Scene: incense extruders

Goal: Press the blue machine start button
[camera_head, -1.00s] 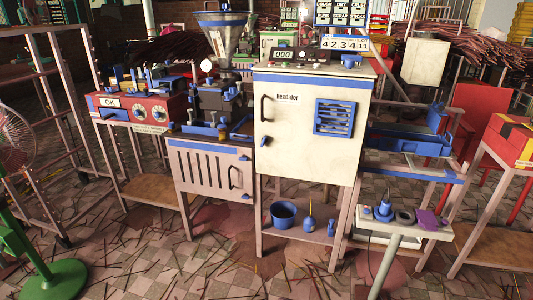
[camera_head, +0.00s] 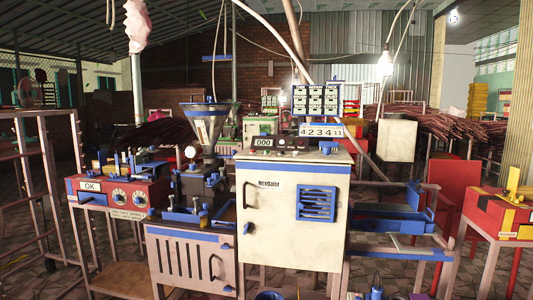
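The blue-trimmed machine stands in the middle, with a white cabinet (camera_head: 270,215) labelled Hexdalor, a dark handle at its left and a blue vent grille (camera_head: 317,203). On its top are a dark box with a 000 display (camera_head: 263,142), a 4234 number display (camera_head: 321,131) and a small blue part (camera_head: 328,147). A metal hopper (camera_head: 207,128) with a blue rim stands left of the cabinet. I cannot tell which small part is the start button. Neither of my grippers is in view.
A red control box (camera_head: 117,193) with an OK plate and dials sits at left, beside a metal rack (camera_head: 42,190). A red box (camera_head: 497,212) stands on a stand at right. A blue tray (camera_head: 390,221) adjoins the cabinet. Incense bundles (camera_head: 440,122) lie behind.

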